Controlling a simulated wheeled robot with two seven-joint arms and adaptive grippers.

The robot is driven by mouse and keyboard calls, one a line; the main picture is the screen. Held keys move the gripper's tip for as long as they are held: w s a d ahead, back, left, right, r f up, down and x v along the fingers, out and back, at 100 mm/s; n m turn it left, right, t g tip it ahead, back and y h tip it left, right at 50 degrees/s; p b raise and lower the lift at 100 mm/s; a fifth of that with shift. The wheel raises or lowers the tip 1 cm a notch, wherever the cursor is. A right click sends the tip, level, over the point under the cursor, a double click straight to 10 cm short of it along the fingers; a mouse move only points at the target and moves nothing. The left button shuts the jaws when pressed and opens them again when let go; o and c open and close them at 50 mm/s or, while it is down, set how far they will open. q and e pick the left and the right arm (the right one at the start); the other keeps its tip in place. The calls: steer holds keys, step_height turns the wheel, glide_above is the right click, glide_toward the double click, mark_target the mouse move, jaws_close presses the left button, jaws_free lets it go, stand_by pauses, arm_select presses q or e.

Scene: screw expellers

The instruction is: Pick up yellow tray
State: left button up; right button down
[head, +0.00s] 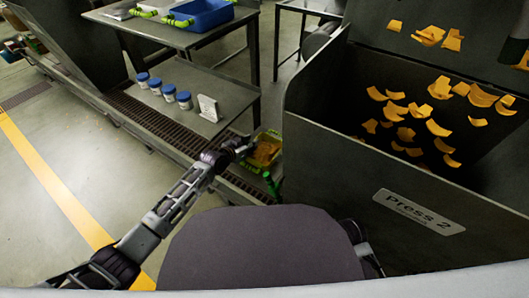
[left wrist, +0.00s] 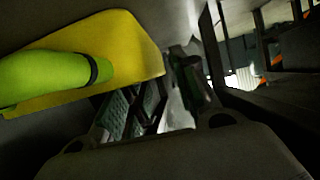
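The yellow tray (head: 272,135) sits low beside the press, in the middle of the head view, with orange pieces in it. It has a green handle (head: 270,184) at its near end. My left gripper (head: 242,146) is at the tray's left side, and part of the tray is hidden behind it. In the left wrist view the yellow tray (left wrist: 135,40) and a thick green handle (left wrist: 50,78) fill the upper left. My left gripper's fingers (left wrist: 172,100) are apart with nothing between them; the handle is to their left. My right gripper is out of view.
The press hopper (head: 340,160), labelled Press 2, stands right of the tray and holds orange pieces. A table (head: 215,82) with several blue-lidded jars (head: 169,93) and a white block (head: 208,108) is behind to the left. A blue tray (head: 203,14) stands farther back.

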arm_select(q)
steer(key=shift+c, duration=0.3)
jaws_close()
steer(key=shift+r, duration=0.15)
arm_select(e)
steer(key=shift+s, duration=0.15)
